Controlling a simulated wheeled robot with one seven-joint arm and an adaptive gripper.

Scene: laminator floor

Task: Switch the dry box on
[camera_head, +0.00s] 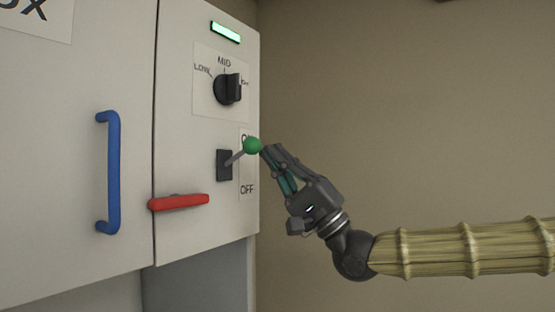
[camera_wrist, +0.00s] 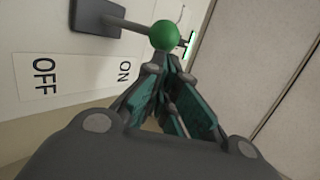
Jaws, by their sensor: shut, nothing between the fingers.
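The dry box (camera_head: 200,225) is a pale cabinet on the left. Its switch is a lever with a green ball knob (camera_head: 252,145) on a dark base (camera_head: 225,165), between the ON and OFF labels. The lever sticks out and tilts up towards ON. In the wrist view the knob (camera_wrist: 163,35) is at the top centre, on the ON side. A green lamp (camera_head: 226,32) glows at the panel's top. My gripper (camera_head: 268,150) is shut and empty, its fingertips right beside the knob. I cannot tell whether they touch it.
A black rotary dial (camera_head: 228,89) marked LOW and MID sits above the lever. A red handle (camera_head: 178,202) projects below left of it, and a blue door handle (camera_head: 113,172) stands further left.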

